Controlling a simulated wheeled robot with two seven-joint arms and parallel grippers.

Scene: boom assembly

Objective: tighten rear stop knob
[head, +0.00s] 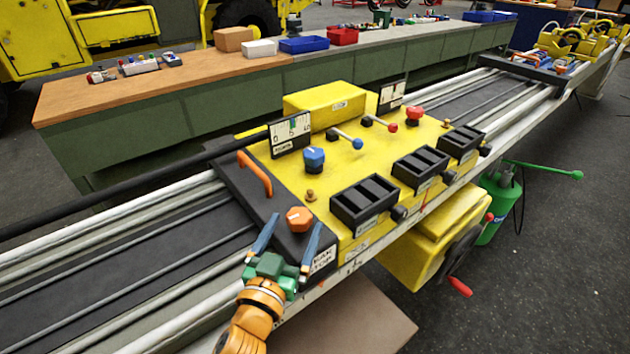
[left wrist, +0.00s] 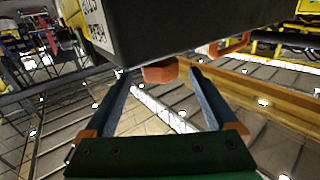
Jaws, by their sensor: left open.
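The rear stop knob (head: 299,219) is orange and sits on the near end of a black stop block (head: 248,193) whose label is partly hidden by a finger. My left gripper (head: 296,222) is open, with blue fingers coming from the near side, one tip to each side of the knob in the picture. In the left wrist view the knob (left wrist: 160,73) shows between the fingertips, with a gap on both sides. The black block (left wrist: 180,30) fills the top there. My right gripper is not in view.
A yellow control panel (head: 375,165) with levers, black boxes and a blue knob (head: 314,158) adjoins the block. An orange handle (head: 255,172) stands up on the block. White rails (head: 110,222) run beneath. A green workbench (head: 160,130) with bins is behind.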

